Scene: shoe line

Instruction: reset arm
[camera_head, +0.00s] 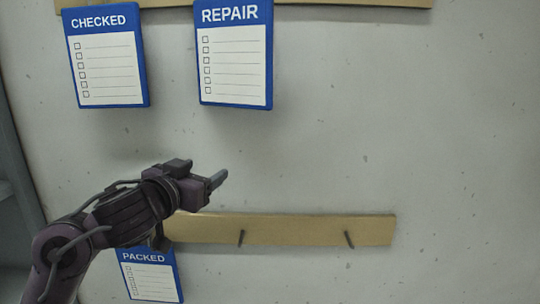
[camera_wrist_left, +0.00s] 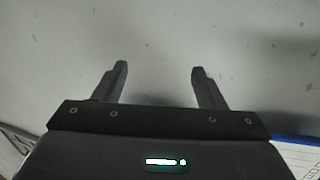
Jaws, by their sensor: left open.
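My left gripper (camera_head: 217,180) reaches in from the left in front of the wall, just above the lower wooden strip. In the left wrist view my left gripper (camera_wrist_left: 159,80) has its two fingers spread apart with nothing between them, facing bare wall. My right gripper is not in view.
On the wall are blue-framed cards CHECKED (camera_head: 107,55) and REPAIR (camera_head: 234,52) below an upper wooden strip (camera_head: 350,3). The lower wooden strip (camera_head: 290,230) has two dark bare pegs. A PACKED card (camera_head: 150,278) hangs below my left arm. The wall at right is clear.

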